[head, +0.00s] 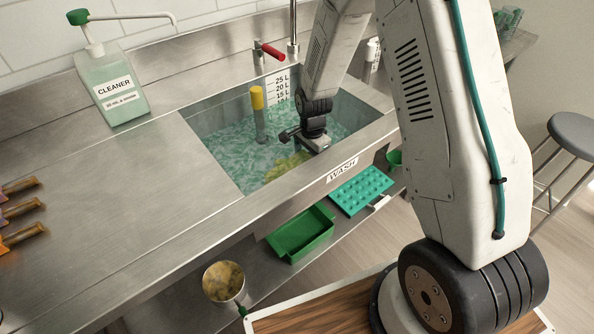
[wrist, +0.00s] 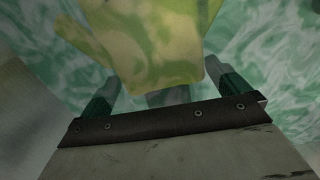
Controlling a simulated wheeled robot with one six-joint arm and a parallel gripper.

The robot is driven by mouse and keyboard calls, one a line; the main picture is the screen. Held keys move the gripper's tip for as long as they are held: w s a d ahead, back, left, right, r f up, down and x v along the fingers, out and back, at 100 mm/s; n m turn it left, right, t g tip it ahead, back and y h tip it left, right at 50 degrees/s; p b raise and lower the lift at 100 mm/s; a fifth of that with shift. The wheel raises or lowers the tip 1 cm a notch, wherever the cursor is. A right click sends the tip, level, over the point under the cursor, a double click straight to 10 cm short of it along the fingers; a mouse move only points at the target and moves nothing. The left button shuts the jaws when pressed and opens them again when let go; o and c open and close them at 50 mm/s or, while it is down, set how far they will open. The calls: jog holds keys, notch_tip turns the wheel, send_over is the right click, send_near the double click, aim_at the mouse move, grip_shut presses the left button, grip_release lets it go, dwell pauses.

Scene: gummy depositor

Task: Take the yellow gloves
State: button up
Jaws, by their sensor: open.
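The yellow gloves (head: 284,167) lie in the green, rippled liquid of the wash sink, close to its front wall. My gripper (head: 306,142) is down inside the sink, just above and beside them, and hides part of them in the head view. In the wrist view a pale yellow glove (wrist: 150,40) fills the upper middle, partly tinted green. My gripper (wrist: 165,82) is open there, with one dark finger on each side of the glove's near edge. I cannot tell whether the fingers touch it.
The sink (head: 228,178) has a yellow-topped upright pipe (head: 260,115) left of my gripper and a red-handled tap (head: 270,50) behind. A cleaner bottle (head: 115,85) stands on the counter. Below are a green bin (head: 302,235), a teal tray (head: 361,190) and a bucket (head: 224,283).

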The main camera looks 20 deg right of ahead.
jog(key=c, duration=0.9)
jog(key=shift+o, duration=0.2)
notch_tip(320, 180, up, 10)
